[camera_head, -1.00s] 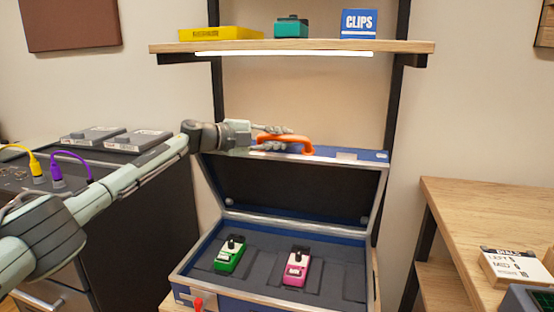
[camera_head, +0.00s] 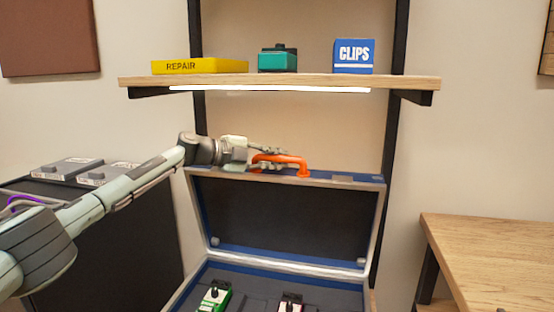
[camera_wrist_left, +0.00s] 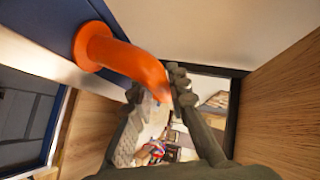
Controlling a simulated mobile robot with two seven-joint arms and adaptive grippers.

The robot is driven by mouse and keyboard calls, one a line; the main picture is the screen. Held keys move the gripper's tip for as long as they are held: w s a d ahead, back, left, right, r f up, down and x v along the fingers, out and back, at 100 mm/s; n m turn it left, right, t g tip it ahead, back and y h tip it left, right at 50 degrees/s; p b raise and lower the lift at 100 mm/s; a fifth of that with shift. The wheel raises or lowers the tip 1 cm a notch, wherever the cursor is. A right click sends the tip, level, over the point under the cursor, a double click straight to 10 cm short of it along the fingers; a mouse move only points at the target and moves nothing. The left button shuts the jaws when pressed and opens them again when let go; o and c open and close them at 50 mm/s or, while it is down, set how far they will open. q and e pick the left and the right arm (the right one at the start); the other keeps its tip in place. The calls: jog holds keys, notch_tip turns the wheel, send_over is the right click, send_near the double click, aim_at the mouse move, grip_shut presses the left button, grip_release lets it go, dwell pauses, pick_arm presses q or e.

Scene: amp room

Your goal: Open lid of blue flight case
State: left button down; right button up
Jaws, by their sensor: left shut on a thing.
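The blue flight case (camera_head: 207,271) stands below the shelf with its lid (camera_head: 290,212) raised nearly upright, the dark lining facing me. An orange handle (camera_head: 303,164) sits on the lid's upper edge. My left gripper (camera_head: 272,160) is shut on the handle, reaching in from the left. The left wrist view shows the orange handle (camera_wrist_left: 130,62) running to the gripper's fingers (camera_wrist_left: 155,95). Inside the case are a green pedal (camera_head: 215,297) and a pink pedal (camera_head: 290,303), both cut off by the bottom edge. My right gripper is out of view.
A wooden shelf (camera_head: 280,82) above the lid holds a yellow REPAIR box (camera_head: 200,65), a teal pedal (camera_head: 277,59) and a blue CLIPS box (camera_head: 354,56). A dark cabinet (camera_head: 130,250) stands left. A wooden table (camera_head: 490,250) stands right.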

pick_arm(q)
jog(key=c, duration=1.4)
grip_release()
jog(key=shift+c, duration=0.2)
jog(key=shift+s+a, duration=0.15)
jog(key=shift+a, duration=0.3)
jog(key=v, duration=1.1)
jog(key=shift+s+d, duration=0.1)
